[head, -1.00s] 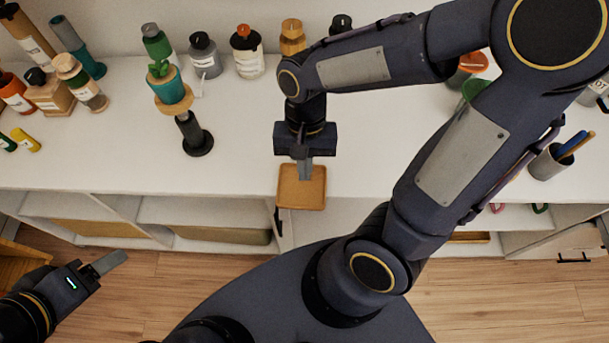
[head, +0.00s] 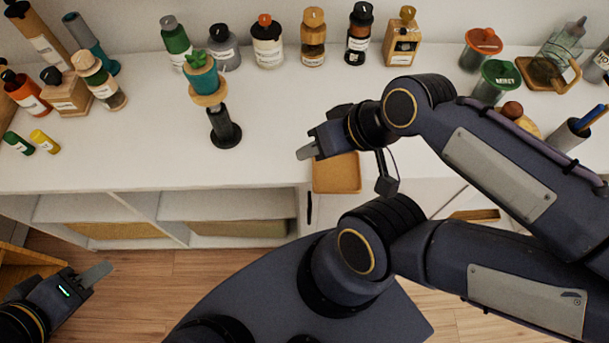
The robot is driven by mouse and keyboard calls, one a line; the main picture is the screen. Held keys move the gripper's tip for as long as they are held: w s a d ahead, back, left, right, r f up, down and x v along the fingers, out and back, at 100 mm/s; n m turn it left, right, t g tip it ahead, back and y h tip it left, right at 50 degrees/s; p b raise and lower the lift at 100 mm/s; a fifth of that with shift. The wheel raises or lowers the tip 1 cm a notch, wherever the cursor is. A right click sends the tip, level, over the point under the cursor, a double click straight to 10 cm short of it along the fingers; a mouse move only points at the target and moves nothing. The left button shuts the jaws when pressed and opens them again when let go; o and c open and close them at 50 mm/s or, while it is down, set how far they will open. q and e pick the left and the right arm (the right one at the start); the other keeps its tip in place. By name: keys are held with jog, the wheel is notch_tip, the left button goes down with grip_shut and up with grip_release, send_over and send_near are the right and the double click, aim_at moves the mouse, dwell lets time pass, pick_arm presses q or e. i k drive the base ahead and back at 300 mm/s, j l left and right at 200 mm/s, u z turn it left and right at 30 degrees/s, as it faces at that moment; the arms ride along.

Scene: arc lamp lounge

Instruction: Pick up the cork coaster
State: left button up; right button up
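A square tan piece with a slightly raised rim, which looks like the cork coaster (head: 338,176), lies flat at the front edge of the white countertop. My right gripper (head: 305,153) is above and beside its upper left corner, turned sideways with its fingers pointing left. Part of the coaster's far side is hidden behind the gripper and wrist. Nothing shows between the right fingers, and their gap is not visible. My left gripper (head: 98,274) is low at the left, over the floor and away from the counter. Its finger gap cannot be made out.
A teal pot (head: 203,78) on a round wooden disc and black stand (head: 224,130) is left of the coaster. Several bottles line the back. Green (head: 497,75) and orange-lidded jars and a pen cup (head: 568,135) stand right. The counter between stand and coaster is clear.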

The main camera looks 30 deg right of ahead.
aim_at(340, 174)
jog(key=j+z, duration=0.25)
jog(key=z, duration=0.2)
jog(key=j+z, duration=0.25)
jog(key=z, duration=0.2)
jog(key=j+z, duration=0.25)
jog(key=z, duration=1.1)
